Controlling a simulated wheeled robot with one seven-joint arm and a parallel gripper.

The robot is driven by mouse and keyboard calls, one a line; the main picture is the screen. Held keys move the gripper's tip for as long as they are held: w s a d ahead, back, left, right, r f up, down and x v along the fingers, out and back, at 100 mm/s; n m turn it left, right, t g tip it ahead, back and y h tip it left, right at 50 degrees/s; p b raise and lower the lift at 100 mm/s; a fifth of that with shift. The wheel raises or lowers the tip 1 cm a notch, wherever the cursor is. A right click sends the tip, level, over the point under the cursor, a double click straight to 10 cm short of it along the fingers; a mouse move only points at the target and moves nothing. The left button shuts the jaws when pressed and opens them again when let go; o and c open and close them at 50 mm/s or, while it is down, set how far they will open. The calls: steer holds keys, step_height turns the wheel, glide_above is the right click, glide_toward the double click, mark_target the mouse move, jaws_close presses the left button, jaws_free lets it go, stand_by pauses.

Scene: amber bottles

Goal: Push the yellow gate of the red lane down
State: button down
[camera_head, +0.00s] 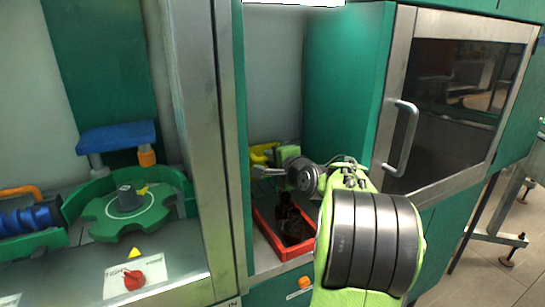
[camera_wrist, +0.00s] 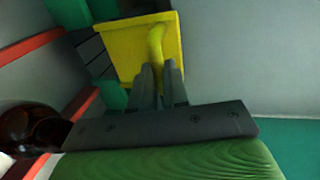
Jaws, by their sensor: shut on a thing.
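The yellow gate (camera_wrist: 128,45) is a flat yellow plate with a thick curved yellow handle, straight ahead in the wrist view. My gripper (camera_wrist: 160,72) has its two dark fingers on either side of the lower end of that handle, shut on it. In the head view the gate (camera_head: 263,153) is a small yellow patch at the back of the bay, with my gripper (camera_head: 262,172) reaching it. The red lane (camera_head: 270,232) runs below my arm, with dark amber bottles (camera_head: 291,222) standing between its red rails. My arm hides part of the lane.
A teal cabinet with a glass door and steel handle (camera_head: 403,140) stands right of my arm. A steel post (camera_head: 205,130) stands left of the bay. Further left are a green star wheel (camera_head: 130,212) and a red knob (camera_head: 134,280). A bottle (camera_wrist: 30,128) is close at left in the wrist view.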

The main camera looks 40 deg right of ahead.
steer(key=shift+r, duration=0.15)
steer(key=c, duration=1.1)
jaws_free()
steer(key=shift+s, duration=0.1)
steer(key=v, duration=1.5)
steer(key=shift+s+a+p, duration=0.2)
steer(key=shift+s+p, duration=0.05)
steer(key=shift+p, duration=0.05)
steer(key=shift+c, duration=0.2)
